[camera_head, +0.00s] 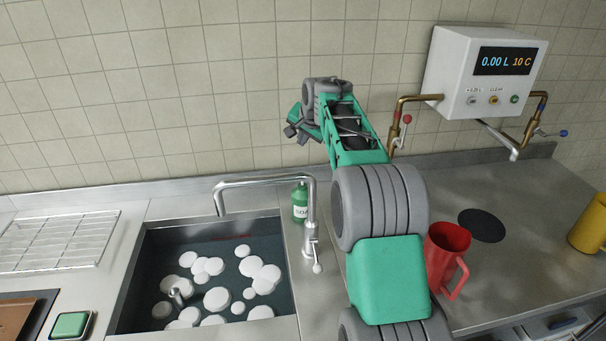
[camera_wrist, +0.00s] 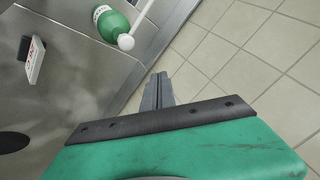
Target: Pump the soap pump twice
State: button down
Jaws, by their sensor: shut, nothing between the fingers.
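The soap pump is a green bottle (camera_head: 300,206) with a white label, standing upright behind the sink tap. The tap partly hides it in the head view. In the wrist view the bottle (camera_wrist: 111,24) shows at the top, with its white pump head (camera_wrist: 126,41) towards me. My gripper (camera_head: 294,132) is up in front of the tiled wall, above the bottle in the head picture and apart from it. In the wrist view my gripper's fingers (camera_wrist: 158,88) are together with nothing between them, to the lower right of the pump head.
The tall tap (camera_head: 265,181) rises beside the bottle, over a sink (camera_head: 125,310) of water and white foam. A red jug (camera_head: 447,250) and a black disc (camera_head: 482,225) are on the right counter. A white dispenser box (camera_head: 460,75) hangs on the wall. A small upright card (camera_wrist: 35,60) shows in the wrist view.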

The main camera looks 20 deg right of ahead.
jog(key=shift+f+b, duration=3.3)
jog(key=shift+f, duration=1.05)
jog(key=shift+f, duration=0.4)
